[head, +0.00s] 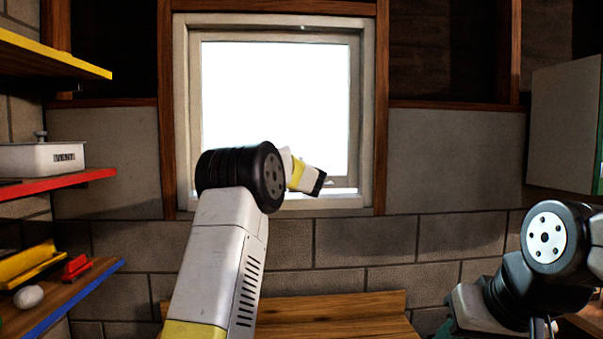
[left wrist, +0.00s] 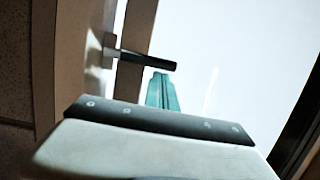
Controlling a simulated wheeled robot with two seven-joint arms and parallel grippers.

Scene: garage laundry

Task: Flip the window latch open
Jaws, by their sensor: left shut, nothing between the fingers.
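The window (head: 275,105) is a bright pane in a pale frame, straight ahead in the head view. The latch (left wrist: 147,60) shows in the left wrist view as a dark bar pointing right from a pale mount at the frame. My left gripper (left wrist: 161,78) has teal fingers that are shut and empty. Their tips are close by the free end of the latch bar, just below it in the picture; I cannot tell whether they touch. In the head view my left arm hides these fingers, and I cannot make out the latch. My right arm is at the right edge, with its fingers out of view.
Shelves stand at the left, with a white box marked VENT (head: 42,158) on the red-edged shelf (head: 85,178). A wooden surface (head: 340,312) lies below the window. A pale cabinet (head: 562,125) hangs at the right. The window frame (left wrist: 50,60) is close beside my left gripper.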

